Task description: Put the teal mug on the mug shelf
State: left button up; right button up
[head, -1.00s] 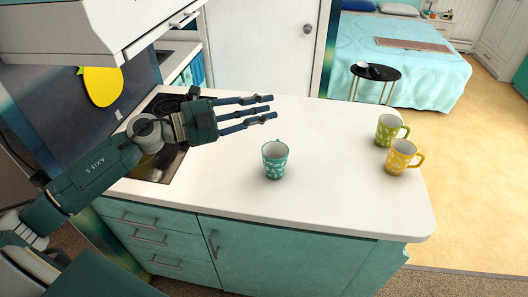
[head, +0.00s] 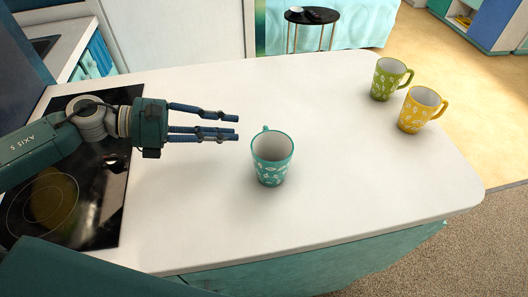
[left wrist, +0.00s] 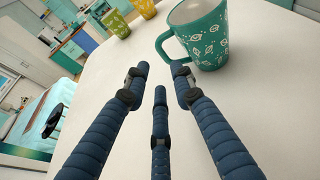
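The teal mug (head: 271,160) with white leaf marks stands upright on the white counter in the head view. Its handle points to the back. It also shows at the top right of the left wrist view (left wrist: 205,38), with its handle toward my fingers. My left gripper (head: 236,128) is left of the mug, with its blue fingers spread and pointing at it. In the left wrist view the open fingers (left wrist: 160,82) are empty, just short of the handle. My right gripper is in neither view. No mug shelf shows.
A green mug (head: 387,80) and a yellow mug (head: 417,112) stand at the counter's far right. A black cooktop (head: 70,185) lies under my left arm. The white counter (head: 360,190) is clear around the teal mug. A round black side table (head: 313,16) stands behind.

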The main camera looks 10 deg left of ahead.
aim_at(265, 132)
pick_arm(q)
jog(key=x, duration=0.2)
jog(key=p+x, duration=0.1)
jog(key=x, duration=0.1)
jog(key=shift+s+d+r, duration=0.1)
jog(key=shift+d+r, duration=0.05)
jog(key=shift+r, duration=0.15)
jog(key=shift+d+f, duration=0.1)
jog(key=shift+f, duration=0.05)
jog(key=p+x, duration=0.3)
jog(key=x, duration=0.1)
jog(key=shift+d, duration=0.25)
jog(key=shift+w+d+f, duration=0.25)
jog(key=shift+f, duration=0.05)
jog(key=shift+s, duration=0.1)
jog(key=c, duration=0.5)
grip_shut()
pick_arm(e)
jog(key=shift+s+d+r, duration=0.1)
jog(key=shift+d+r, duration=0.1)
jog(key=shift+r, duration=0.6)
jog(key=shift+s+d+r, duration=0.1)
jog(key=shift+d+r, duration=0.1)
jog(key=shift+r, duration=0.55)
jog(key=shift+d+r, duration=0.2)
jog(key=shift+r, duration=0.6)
